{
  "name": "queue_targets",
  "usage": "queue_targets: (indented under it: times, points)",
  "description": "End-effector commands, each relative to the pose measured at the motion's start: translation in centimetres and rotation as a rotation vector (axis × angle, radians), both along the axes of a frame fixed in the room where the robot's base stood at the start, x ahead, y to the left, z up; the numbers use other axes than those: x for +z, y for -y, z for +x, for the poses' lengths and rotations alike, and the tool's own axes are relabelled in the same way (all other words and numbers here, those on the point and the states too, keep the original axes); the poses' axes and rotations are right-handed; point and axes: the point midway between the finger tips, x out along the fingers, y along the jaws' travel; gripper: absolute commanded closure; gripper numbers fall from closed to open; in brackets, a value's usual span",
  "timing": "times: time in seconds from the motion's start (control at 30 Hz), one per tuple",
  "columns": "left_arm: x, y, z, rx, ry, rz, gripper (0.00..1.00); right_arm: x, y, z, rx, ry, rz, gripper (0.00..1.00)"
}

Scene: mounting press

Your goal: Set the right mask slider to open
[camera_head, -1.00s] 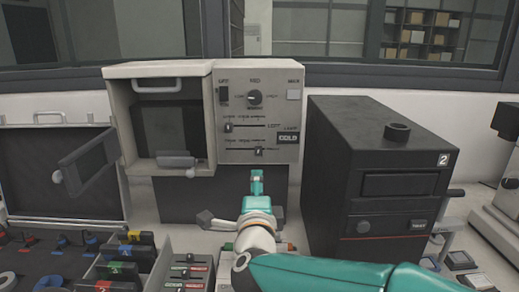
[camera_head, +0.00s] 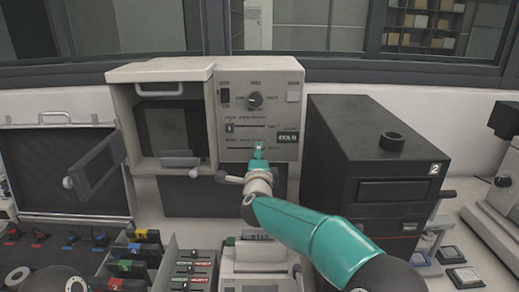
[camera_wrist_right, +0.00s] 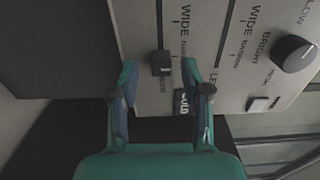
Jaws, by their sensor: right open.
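The control panel (camera_head: 262,105) stands on the front of the pale press housing. It carries two horizontal sliders. The upper slider knob (camera_head: 229,127) sits at the left of its track. The lower slider track (camera_head: 238,148) is partly hidden by my right gripper (camera_head: 259,150), which covers its knob in the head view. In the right wrist view a black slider knob (camera_wrist_right: 160,63) sits on its track between the open fingertips of my right gripper (camera_wrist_right: 159,70). I see clear gaps to both fingers in the picture; whether they touch it in depth I cannot tell. My left gripper is not in view.
The round dial (camera_head: 255,99) is above the sliders and the COLD display (camera_head: 287,137) beside them. A black unit marked 2 (camera_head: 375,170) stands close to the right. An open chamber with a handle (camera_head: 180,161) is at left; switch trays fill the foreground.

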Motion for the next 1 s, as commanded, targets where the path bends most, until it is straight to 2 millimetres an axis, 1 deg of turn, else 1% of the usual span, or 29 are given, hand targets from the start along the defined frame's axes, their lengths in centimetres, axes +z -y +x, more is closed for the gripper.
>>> queue_targets:
  times: [0.03, 0.2, 0.5, 0.57, 0.7, 0.8, 1.0]
  points:
    - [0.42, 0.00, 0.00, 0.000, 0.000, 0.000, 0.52, 0.09, 0.02, 0.49, -0.001, -0.001, 0.000, 0.52]
    - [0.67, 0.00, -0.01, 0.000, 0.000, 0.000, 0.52, -0.04, 0.00, 1.23, 0.000, -0.001, -0.001, 0.52]
    - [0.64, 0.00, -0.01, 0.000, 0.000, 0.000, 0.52, -0.07, -0.06, 1.33, 0.001, 0.000, -0.001, 0.52]
    - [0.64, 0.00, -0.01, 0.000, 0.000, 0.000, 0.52, -0.06, -0.08, 1.33, 0.001, 0.000, 0.000, 0.62]
    - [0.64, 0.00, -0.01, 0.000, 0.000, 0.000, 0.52, -0.06, -0.11, 1.32, 0.002, 0.000, 0.000, 0.85]
    - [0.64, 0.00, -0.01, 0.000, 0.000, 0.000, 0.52, -0.10, -0.14, 1.31, 0.002, -0.001, 0.000, 1.00]
    - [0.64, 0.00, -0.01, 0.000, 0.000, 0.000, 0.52, -0.20, -0.19, 1.31, 0.003, -0.003, -0.001, 1.00]
